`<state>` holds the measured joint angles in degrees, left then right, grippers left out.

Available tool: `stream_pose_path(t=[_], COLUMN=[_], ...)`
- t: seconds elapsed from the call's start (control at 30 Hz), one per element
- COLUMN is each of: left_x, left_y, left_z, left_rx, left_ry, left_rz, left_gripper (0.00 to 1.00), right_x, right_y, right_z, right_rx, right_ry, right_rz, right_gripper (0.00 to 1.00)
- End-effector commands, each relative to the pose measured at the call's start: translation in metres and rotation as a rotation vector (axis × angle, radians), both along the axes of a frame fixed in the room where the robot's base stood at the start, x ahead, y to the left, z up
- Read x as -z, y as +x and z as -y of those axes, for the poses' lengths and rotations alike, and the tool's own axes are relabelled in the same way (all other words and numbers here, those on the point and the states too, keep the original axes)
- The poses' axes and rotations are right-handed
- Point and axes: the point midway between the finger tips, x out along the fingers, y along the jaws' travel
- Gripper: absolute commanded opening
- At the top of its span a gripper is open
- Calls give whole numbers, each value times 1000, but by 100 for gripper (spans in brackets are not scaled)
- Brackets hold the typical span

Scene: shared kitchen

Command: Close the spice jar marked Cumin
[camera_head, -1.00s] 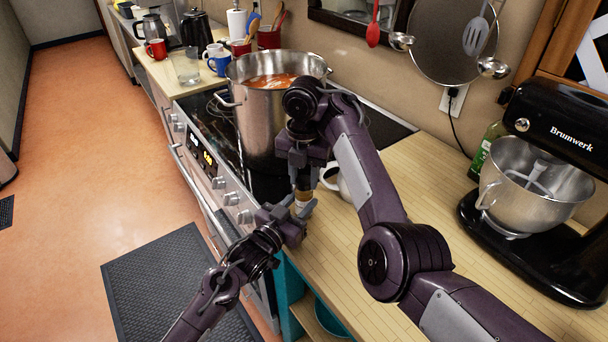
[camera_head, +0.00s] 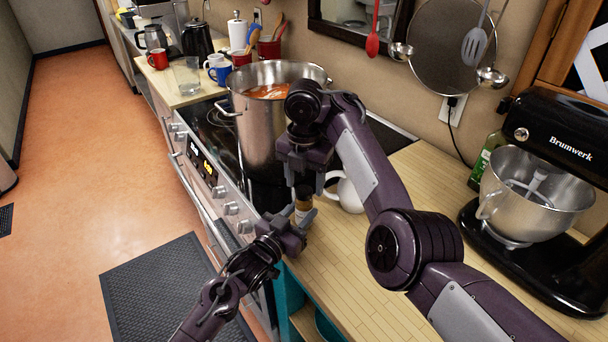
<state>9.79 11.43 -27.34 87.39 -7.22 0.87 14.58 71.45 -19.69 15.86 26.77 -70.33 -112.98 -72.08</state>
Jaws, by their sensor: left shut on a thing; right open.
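A small spice jar (camera_head: 303,208) with an orange-brown body stands upright near the counter's front edge, by the stove. Its label is too small to read. My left gripper (camera_head: 298,221) is shut on the jar's body from the front left. My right gripper (camera_head: 304,183) points down directly over the jar's top, with its fingers open on either side. The jar's top is dark and partly hidden by these fingers, so I cannot tell whether a cap sits on it or whether the fingers touch it.
A white mug or pot (camera_head: 348,192) stands close behind the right gripper. A large steel pot (camera_head: 262,135) of red soup is on the stove beside the arms. A black stand mixer (camera_head: 545,150) is at right. The wooden counter (camera_head: 350,265) in front is clear.

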Motion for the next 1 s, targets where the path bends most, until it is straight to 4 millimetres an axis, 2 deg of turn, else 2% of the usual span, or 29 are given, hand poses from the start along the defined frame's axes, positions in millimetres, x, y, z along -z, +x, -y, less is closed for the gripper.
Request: stream_pose_path(t=[0.23, 0.53, 0.6, 0.8, 1.0], left_x=[1, 0, 0, 1, 1], left_y=[0, 0, 0, 0, 0], left_z=[0, 0, 0, 0, 0], left_rx=[0, 0, 0, 0, 0], left_ry=[1, 1, 1, 1, 1], left_rz=[-1, -1, -1, -1, -1], left_gripper=[0, 0, 0, 0, 0], right_x=[-28, -32, -32, -59, -67], right_y=[-2, -2, -2, -1, -2], right_z=[-1, -1, -1, -1, -2], right_rx=[-4, -3, -2, 72, 108], right_ry=[5, 6, 5, 5, 6], right_rz=[1, -1, 0, 3, 0], right_gripper=[55, 55, 52, 52, 52])
